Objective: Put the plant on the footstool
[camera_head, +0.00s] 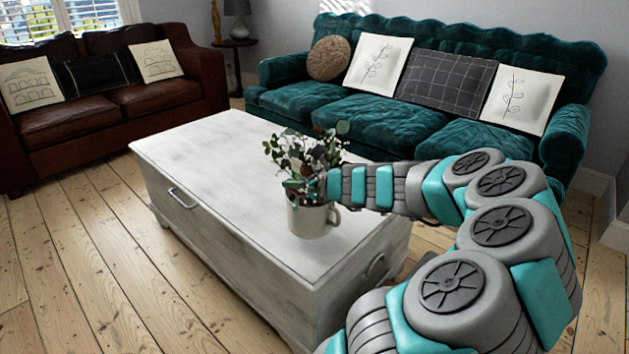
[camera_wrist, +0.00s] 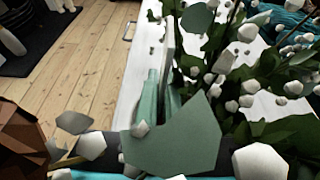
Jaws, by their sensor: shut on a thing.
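The plant (camera_head: 300,152) has green leaves and small white blossoms and stands upright in a pale mug-like pot (camera_head: 311,221) with a handle. The pot is over the near end of the white chest; I cannot tell whether it touches the top. My gripper (camera_head: 318,187) reaches in from the right and is shut on the plant, just above the pot's rim. In the wrist view, leaves and blossoms of the plant (camera_wrist: 247,75) crowd around my gripper (camera_wrist: 168,75) and partly hide its fingers. I cannot make out a footstool in either view.
The white chest (camera_head: 215,160) with metal handles stands in mid-room. A teal sofa (camera_head: 325,105) with cushions is behind it, and a brown leather sofa (camera_head: 110,112) is at the left. A side table (camera_head: 235,44) with a lamp stands between them. Floorboards (camera_head: 90,260) at the left are clear.

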